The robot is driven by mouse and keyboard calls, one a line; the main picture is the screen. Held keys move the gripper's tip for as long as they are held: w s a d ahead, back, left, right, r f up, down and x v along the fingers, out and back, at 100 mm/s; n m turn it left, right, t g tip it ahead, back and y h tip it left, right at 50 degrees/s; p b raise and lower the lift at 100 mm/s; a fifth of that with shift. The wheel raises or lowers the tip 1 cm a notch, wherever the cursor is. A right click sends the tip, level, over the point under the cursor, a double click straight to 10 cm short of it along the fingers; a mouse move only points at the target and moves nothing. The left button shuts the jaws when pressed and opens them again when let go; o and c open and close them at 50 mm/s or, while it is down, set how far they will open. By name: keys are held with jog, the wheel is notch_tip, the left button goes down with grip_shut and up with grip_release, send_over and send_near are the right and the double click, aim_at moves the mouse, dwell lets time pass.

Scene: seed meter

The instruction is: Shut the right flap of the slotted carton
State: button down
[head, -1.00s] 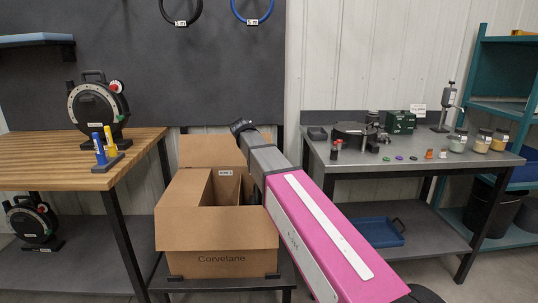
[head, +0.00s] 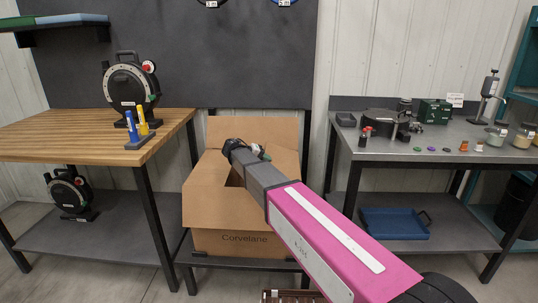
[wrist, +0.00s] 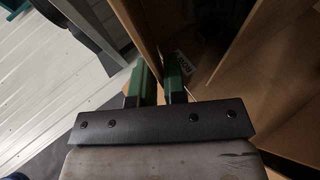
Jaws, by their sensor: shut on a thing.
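The slotted carton (head: 205,243) stands open on a low dark stand in the head view. Its back flap (head: 235,130) is raised. My arm lies across its right side and hides much of the opening and right edge. My gripper (wrist: 157,75) has its green fingertips close together in the wrist view. They are shut on a thin brown cardboard panel (wrist: 148,30), which seems to be the right flap. How far it is folded is hard to tell. A small white label (wrist: 181,61) shows inside the carton beside the fingers.
A wooden bench (head: 75,130) with a reel and blue and yellow tubes stands at the left. A grey bench (head: 400,153) with small parts stands at the right, with a blue tray (head: 395,223) below. Floor shows between the stand and right bench.

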jog(key=f, duration=0.3)
jog(key=shift+a+f, duration=0.25)
jog(key=shift+a, duration=0.1)
jog(key=shift+f, duration=1.25)
jog(key=shift+d+f, duration=0.1)
jog(key=c, duration=1.3)
grip_release()
jog(key=shift+d, duration=0.1)
